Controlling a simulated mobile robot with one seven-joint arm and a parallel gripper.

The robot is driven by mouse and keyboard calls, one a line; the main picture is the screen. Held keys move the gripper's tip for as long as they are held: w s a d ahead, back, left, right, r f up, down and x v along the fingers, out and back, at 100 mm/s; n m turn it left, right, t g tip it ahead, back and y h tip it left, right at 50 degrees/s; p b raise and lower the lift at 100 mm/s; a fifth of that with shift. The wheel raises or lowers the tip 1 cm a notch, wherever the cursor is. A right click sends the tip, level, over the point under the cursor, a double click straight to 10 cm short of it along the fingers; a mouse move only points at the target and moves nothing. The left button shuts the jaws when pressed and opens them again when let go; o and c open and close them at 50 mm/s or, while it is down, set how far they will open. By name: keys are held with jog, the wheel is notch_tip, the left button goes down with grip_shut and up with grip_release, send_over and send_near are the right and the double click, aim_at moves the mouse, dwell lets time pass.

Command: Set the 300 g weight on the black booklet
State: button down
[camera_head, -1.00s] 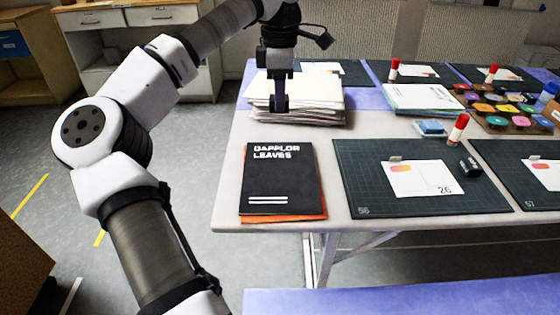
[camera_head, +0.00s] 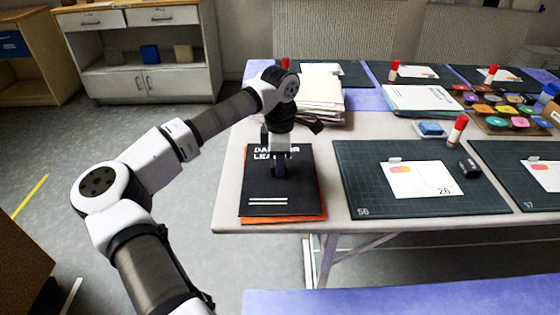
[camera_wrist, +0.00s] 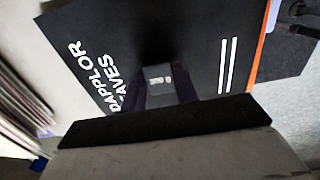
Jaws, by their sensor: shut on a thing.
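The black booklet (camera_head: 283,191), titled "DAPPLOR LEAVES", lies flat near the table's front left corner, on top of an orange one (camera_head: 310,217). It fills much of the wrist view (camera_wrist: 185,35). My gripper (camera_head: 279,172) points down over the booklet's upper middle and covers part of its title. It is shut on a small grey weight (camera_wrist: 158,76), whose label is too small to read surely. Most of the weight is hidden by the dark fingers. I cannot tell whether it touches the booklet.
A stack of papers (camera_head: 322,103) stands behind the booklet. The booklet's front part is clear.

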jog(key=shift+f, duration=0.2)
jog(key=shift+f, duration=0.1)
jog(key=c, duration=1.1)
grip_release()
jog(key=shift+o, duration=0.2)
notch_tip(320, 180, up, 12)
jog(key=shift+d, duration=0.1)
